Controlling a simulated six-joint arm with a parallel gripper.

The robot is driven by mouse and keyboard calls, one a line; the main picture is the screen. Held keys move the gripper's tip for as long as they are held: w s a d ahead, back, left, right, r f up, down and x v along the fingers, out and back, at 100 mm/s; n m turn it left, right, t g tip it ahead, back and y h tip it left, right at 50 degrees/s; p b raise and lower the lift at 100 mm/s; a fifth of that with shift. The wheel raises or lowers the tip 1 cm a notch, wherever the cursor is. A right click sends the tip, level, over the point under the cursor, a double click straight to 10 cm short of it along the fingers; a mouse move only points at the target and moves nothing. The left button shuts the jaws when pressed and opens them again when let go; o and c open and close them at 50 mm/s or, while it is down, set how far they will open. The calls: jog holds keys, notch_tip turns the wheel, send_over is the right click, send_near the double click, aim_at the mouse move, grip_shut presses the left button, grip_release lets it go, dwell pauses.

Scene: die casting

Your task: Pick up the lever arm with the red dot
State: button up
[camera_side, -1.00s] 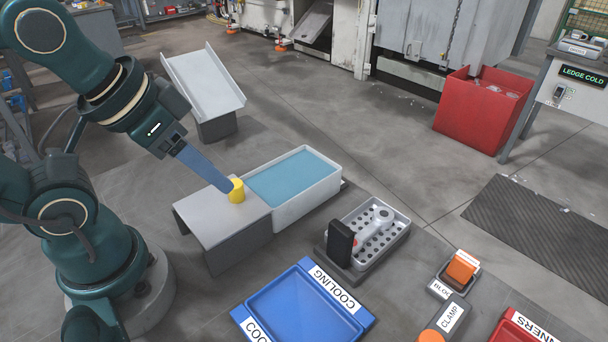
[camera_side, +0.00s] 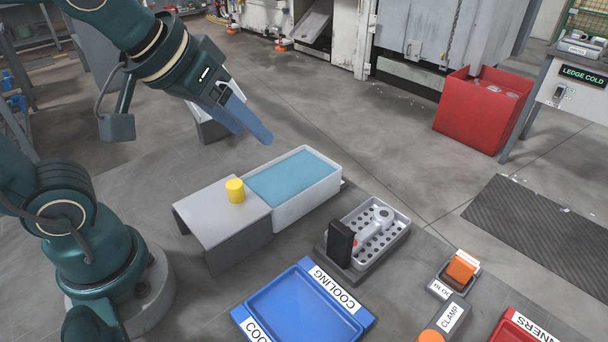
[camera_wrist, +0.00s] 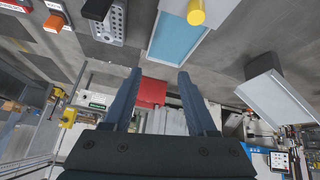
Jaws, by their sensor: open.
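A grey metal lever arm (camera_side: 377,224) lies in a perforated grey tray (camera_side: 403,237) in the side view. A small red spot shows at its near end, beside an upright black block (camera_side: 340,243) that partly hides that end. In the wrist view the perforated tray (camera_wrist: 119,22) is at the top left, cut by the frame edge. My gripper (camera_side: 253,134) is raised above and behind the blue-topped bin, well to the left of the tray. Its two blue fingers are apart with nothing between them, as the wrist view (camera_wrist: 159,74) also shows.
A yellow cylinder (camera_side: 235,191) stands on a grey bench (camera_side: 215,222) beside the white bin with a blue surface (camera_side: 297,177). A blue COOLING tray (camera_side: 303,310) is in front. An orange block (camera_side: 461,268), a CLAMP item (camera_side: 451,317) and a red bin (camera_side: 480,110) are at right.

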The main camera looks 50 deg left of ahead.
jog(key=w+d, duration=0.4)
jog(key=w, duration=0.3)
jog(key=m+g, duration=0.2)
send_near(370, 228)
jog(key=shift+x, duration=1.25)
jog(key=shift+w+a+f+g, duration=0.1)
jog(key=shift+w+f+g, duration=0.05)
jog(key=shift+f+g, duration=0.15)
jog(key=shift+x, duration=2.25)
grip_shut()
jog(key=shift+w+r, duration=0.1)
